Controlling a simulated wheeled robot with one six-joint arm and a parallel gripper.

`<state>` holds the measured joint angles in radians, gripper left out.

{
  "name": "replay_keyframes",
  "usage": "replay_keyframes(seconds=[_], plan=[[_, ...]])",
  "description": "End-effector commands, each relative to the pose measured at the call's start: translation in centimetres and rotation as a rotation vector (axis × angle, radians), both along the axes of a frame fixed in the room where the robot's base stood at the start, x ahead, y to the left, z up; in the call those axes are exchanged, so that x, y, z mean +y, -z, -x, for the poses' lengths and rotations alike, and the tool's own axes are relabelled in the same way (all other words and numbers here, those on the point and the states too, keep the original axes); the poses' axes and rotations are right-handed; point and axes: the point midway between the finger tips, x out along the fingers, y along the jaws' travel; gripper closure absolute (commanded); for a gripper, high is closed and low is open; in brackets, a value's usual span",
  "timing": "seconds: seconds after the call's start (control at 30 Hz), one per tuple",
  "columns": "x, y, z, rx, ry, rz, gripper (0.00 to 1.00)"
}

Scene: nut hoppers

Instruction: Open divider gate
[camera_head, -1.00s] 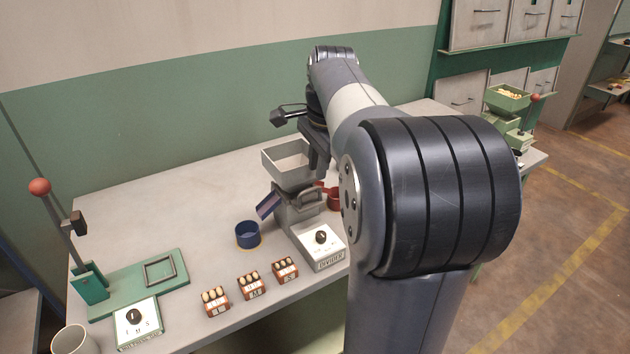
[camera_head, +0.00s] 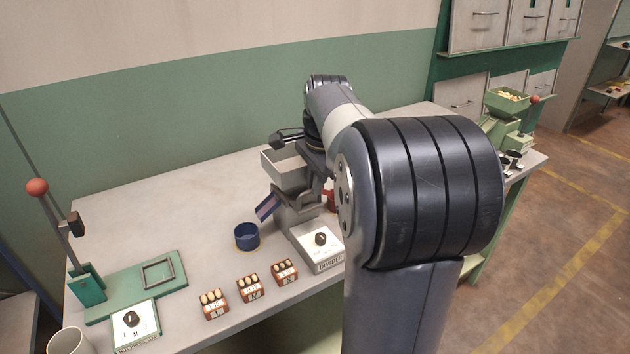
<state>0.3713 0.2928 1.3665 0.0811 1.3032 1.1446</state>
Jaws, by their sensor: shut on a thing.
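The divider (camera_head: 322,266) is a grey machine with a knob and a "DIVIDER" label. Its square grey hopper (camera_head: 286,172) looks empty in the part I can see. A blue chute (camera_head: 267,206) slopes down on its left side. My gripper (camera_head: 318,184) is low against the right side of the machine, below the hopper rim. It is shut on the divider gate's handle, which the gripper and wrist mostly hide. I cannot tell how far open the gate is.
A blue cup (camera_head: 246,237) stands left of the divider; a red cup (camera_head: 329,199) is partly hidden at its right. Several small nut boxes (camera_head: 254,289) line the front edge. A green lever press (camera_head: 88,289) stands at left. The back left of the table is clear.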

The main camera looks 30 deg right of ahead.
Motion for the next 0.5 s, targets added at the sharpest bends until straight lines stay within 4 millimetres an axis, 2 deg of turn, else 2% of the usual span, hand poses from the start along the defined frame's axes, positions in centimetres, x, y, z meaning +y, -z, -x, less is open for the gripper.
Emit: replay_keyframes(seconds=[0.37, 0.5], plan=[[0.0, 0.0, 0.1, -0.001, -0.001, 0.001, 1.0], [-0.1, -0.1, 1.6, -0.001, 0.001, 0.002, 1.0]])
